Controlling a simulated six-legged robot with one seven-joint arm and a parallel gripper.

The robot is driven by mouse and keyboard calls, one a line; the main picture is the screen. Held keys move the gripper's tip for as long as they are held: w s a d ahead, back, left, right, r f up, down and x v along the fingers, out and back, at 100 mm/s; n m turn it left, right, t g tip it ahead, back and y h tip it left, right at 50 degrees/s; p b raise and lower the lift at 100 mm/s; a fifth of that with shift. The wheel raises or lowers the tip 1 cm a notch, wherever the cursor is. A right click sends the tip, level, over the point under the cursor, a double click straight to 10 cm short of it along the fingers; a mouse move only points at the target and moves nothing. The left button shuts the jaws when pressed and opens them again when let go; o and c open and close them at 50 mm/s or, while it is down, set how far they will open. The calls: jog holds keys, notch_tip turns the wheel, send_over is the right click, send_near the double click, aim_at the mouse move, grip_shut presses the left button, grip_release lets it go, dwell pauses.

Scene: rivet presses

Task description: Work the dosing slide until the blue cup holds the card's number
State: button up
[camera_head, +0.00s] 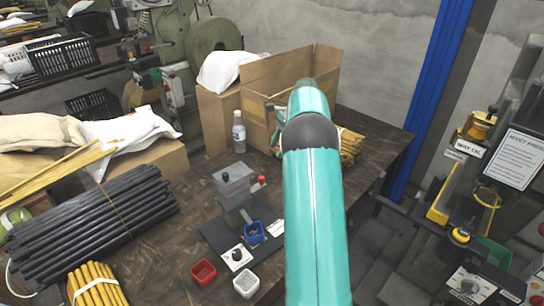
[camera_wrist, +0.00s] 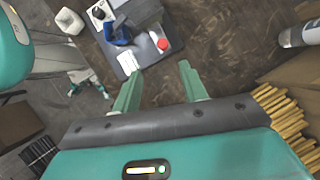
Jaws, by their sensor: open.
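The dosing device stands on a dark base plate (camera_head: 215,236) on the table, with a grey hopper (camera_head: 234,182) on top. A red knob (camera_head: 262,180) sticks out at its right; it also shows in the wrist view (camera_wrist: 162,44). The blue cup (camera_head: 254,233) sits on the plate in front of the hopper; its contents are too small to count. A white card (camera_head: 276,229) lies beside it, its writing unreadable. My gripper (camera_wrist: 158,88) is open and empty, above the table and apart from the red knob. In the head view my arm hides it.
A red cup (camera_head: 204,272) and a white cup (camera_head: 246,284) stand near the front. A white plate with a black knob (camera_head: 237,257) is left of the blue cup. A bottle (camera_head: 238,132), cardboard box (camera_head: 262,88) and black rods (camera_head: 90,220) surround the device.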

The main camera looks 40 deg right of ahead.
jog(key=s+d+f+m+t+y, duration=0.1)
jog(key=s+f+m+t+y, duration=0.1)
jog(key=s+f+y, duration=0.15)
jog(key=m+t+y, duration=0.1)
jog(key=m+t, duration=0.3)
jog(key=t, duration=0.2)
send_near(261, 177)
jog(key=x, duration=0.8)
jog(key=shift+a+f, duration=0.1)
jog(key=shift+w, duration=0.1)
grip_shut()
